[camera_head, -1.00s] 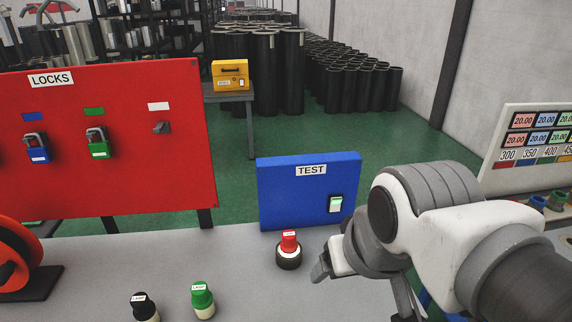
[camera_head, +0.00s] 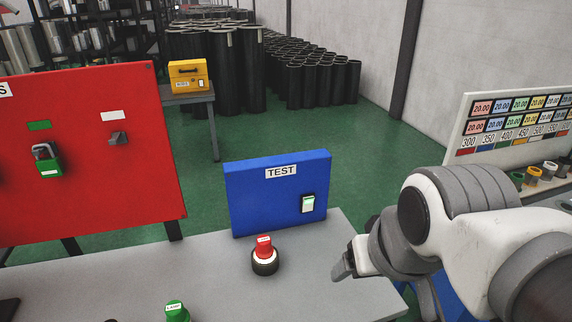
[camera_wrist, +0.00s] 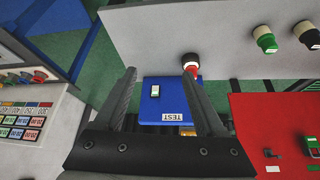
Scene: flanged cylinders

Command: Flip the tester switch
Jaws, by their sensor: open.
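The blue TEST box (camera_head: 277,190) stands upright at the back edge of the grey table. Its tester switch (camera_head: 308,203) is a small pale rocker in a dark frame on the right of the box's front. My gripper (camera_head: 343,266) is to the right of the box and nearer to me, not touching it. In the wrist view my gripper (camera_wrist: 158,88) is open with nothing between its fingers. The TEST box (camera_wrist: 165,100) and its switch (camera_wrist: 155,91) show beyond and between the fingers, with the TEST label upside down.
A red lock board (camera_head: 85,170) stands left. A board of coloured labels (camera_head: 515,125) is at right. Bare table lies around the red lamp.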

